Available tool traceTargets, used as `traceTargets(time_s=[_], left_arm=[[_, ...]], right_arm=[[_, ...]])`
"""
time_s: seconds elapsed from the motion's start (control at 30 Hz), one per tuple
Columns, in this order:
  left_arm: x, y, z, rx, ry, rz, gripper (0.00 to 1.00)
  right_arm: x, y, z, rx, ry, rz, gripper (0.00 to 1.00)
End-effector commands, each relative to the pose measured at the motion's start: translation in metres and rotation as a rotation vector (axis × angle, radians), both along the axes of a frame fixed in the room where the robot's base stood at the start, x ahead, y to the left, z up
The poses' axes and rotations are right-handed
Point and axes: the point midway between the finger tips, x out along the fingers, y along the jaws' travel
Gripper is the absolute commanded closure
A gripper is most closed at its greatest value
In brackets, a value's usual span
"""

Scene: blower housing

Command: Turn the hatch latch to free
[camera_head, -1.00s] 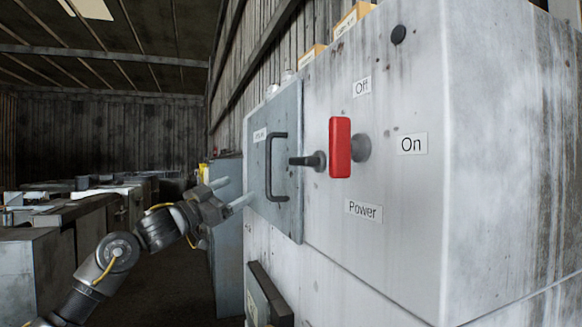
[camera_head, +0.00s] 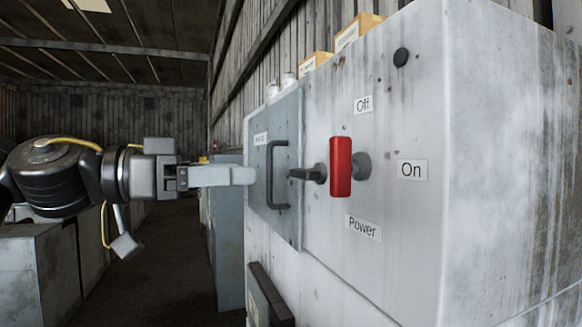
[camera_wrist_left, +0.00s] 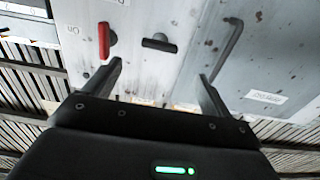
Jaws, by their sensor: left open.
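The hatch latch (camera_head: 308,174) is a short dark handle on a round boss, beside the right edge of the grey-blue hatch (camera_head: 290,125). It lies roughly level, its free end pointing left toward the hatch. In the left wrist view the latch (camera_wrist_left: 160,43) shows as a dark bar, beyond and between the finger lines. The hatch has a dark U-shaped handle (camera_head: 275,175) and looks closed. My left gripper (camera_head: 250,176) is open and empty, in front of the hatch, left of its handle in the head view. The wrist view shows its fingers apart (camera_wrist_left: 160,72), not around the latch.
A red power lever (camera_head: 341,167) stands upright just right of the latch, with Off, On and Power labels around it. Yellow boxes (camera_head: 358,30) sit on top of the housing. Grey cabinets (camera_head: 45,270) stand at the left, with open floor (camera_head: 170,265) between.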

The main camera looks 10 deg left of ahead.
Motion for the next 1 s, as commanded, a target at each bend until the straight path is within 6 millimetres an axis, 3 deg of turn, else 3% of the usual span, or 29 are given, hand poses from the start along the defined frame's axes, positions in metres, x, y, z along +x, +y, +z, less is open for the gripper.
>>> traceTargets(time_s=[0.3,0.5,0.93,1.0], left_arm=[[0.033,-0.05,0.004,0.001,0.003,-0.005,0.16],[0.047,-0.071,0.003,-0.001,-0.001,-0.003,0.16],[0.053,-0.079,0.001,-0.001,-0.002,-0.001,0.16],[0.053,-0.079,0.001,-0.001,-0.002,-0.001,0.26]], right_arm=[[0.0,0.001,0.028,0.001,0.001,0.0,0.64],[0.0,0.001,0.037,0.001,0.001,0.0,0.64],[0.0,0.001,0.038,0.0,0.001,0.0,0.64],[0.0,0.001,0.038,0.0,0.001,0.0,0.64]])
